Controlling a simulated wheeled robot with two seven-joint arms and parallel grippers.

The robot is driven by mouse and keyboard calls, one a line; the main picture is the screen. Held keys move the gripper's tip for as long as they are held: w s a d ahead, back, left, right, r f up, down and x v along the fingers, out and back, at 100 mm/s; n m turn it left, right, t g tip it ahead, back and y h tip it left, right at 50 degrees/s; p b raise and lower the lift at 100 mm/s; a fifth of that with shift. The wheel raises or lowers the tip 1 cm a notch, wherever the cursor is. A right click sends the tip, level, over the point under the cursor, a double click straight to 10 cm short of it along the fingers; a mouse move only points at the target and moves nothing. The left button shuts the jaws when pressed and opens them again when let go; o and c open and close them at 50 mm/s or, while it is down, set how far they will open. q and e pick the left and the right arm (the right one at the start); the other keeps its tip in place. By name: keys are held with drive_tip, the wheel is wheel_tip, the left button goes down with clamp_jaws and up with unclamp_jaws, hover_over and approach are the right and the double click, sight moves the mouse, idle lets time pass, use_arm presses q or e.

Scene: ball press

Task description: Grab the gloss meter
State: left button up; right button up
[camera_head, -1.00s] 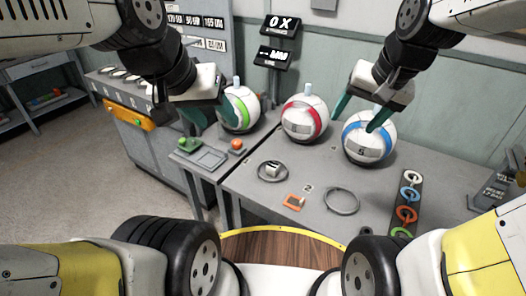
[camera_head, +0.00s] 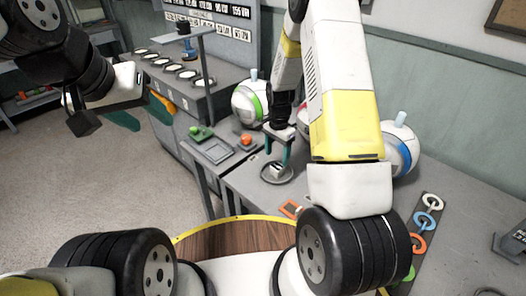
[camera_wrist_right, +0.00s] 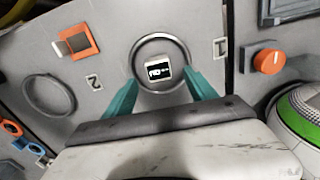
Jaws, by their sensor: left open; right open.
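A small black-and-white box, which looks like the gloss meter (camera_head: 277,170), sits inside a grey ring (camera_head: 264,179) on the table. In the right wrist view the gloss meter (camera_wrist_right: 158,72) shows white lettering on a black face, inside the ring (camera_wrist_right: 136,62) by the label 1. My right gripper (camera_head: 278,155) is open and reaches down over it. In the right wrist view its teal fingers (camera_wrist_right: 161,84) spread to either side, near the ring's lower edge. Contact cannot be told. My left gripper (camera_head: 141,114) is open and empty, raised over the floor at the left.
A green-banded ball (camera_head: 246,101) stands behind the right gripper; a blue-banded ball (camera_head: 403,150) is partly hidden by my right arm. An orange square piece (camera_head: 291,209) lies in front. Coloured rings (camera_head: 420,222) lie on a dark strip at right. An orange knob (camera_head: 246,140) is left of the ring.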

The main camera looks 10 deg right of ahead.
sight(277, 166)
wheel_tip(277, 166, down, 8)
drive_tip(key=shift+d+r, duration=0.15)
drive_tip(key=shift+r, duration=0.05)
clamp_jaws()
idle(0.4)
drive_tip(key=shift+r, duration=0.15)
